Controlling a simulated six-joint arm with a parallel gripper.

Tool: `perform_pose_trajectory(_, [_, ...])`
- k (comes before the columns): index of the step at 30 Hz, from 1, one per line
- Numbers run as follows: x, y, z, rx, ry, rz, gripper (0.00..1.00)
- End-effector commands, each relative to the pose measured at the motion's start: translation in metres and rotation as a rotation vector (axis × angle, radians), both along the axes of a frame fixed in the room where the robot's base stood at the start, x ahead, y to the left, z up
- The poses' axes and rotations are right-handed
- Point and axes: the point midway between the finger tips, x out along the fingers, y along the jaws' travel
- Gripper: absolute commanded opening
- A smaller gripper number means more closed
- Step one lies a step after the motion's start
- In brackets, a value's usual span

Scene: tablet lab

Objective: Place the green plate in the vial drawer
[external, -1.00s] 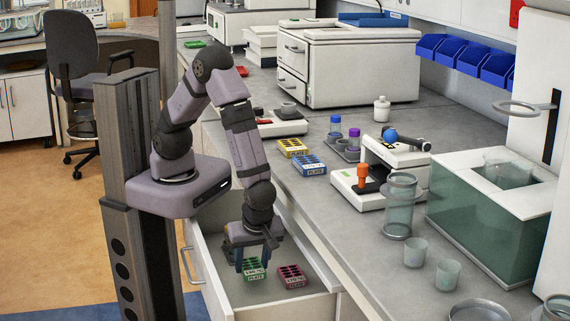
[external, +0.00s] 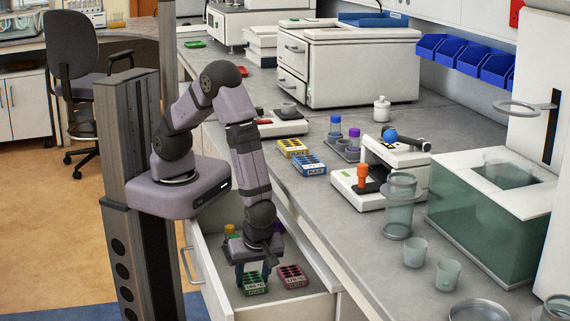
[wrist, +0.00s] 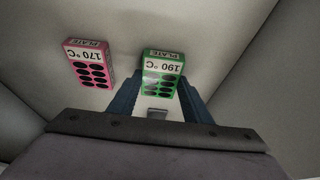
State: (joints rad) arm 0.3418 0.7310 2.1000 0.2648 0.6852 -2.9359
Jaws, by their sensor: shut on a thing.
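The green plate (external: 254,283), labelled 190 °C, is inside the open vial drawer (external: 312,301), left of a pink plate (external: 291,277). My gripper (external: 251,277) reaches down into the drawer and is shut on the green plate. In the wrist view the green plate (wrist: 161,75) sits between my two fingers (wrist: 158,95). It is at or just above the drawer floor; I cannot tell if it touches. The pink plate (wrist: 89,63), labelled 170 °C, lies apart from it.
A yellow-capped vial (external: 229,230) and a purple-capped one (external: 278,227) show behind my gripper in the drawer. The drawer's walls are close around my gripper. A yellow plate (external: 293,147) and a blue plate (external: 310,165) lie on the counter above.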

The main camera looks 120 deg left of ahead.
Motion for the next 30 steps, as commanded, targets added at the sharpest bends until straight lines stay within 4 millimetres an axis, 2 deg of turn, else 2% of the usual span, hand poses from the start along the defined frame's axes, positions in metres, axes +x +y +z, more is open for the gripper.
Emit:
perform_pose_trajectory(2, [0.000, 0.000, -0.003, 0.000, 0.000, 0.000, 0.20])
perform_pose_trajectory(3, [0.000, 0.000, -0.002, 0.000, 0.000, 0.000, 0.52])
perform_pose_trajectory(5, [0.000, 0.000, -0.002, 0.000, 0.000, 0.000, 0.63])
perform_pose_trajectory(14, [0.000, 0.000, -0.001, 0.000, 0.000, 0.000, 0.63])
perform_pose_trajectory(19, [0.002, -0.001, 0.006, 0.000, -0.001, 0.000, 0.63])
perform_pose_trajectory(23, [0.006, -0.006, 0.020, -0.001, -0.003, -0.001, 0.63])
perform_pose_trajectory(30, [0.019, -0.018, 0.060, -0.002, -0.005, -0.001, 0.63])
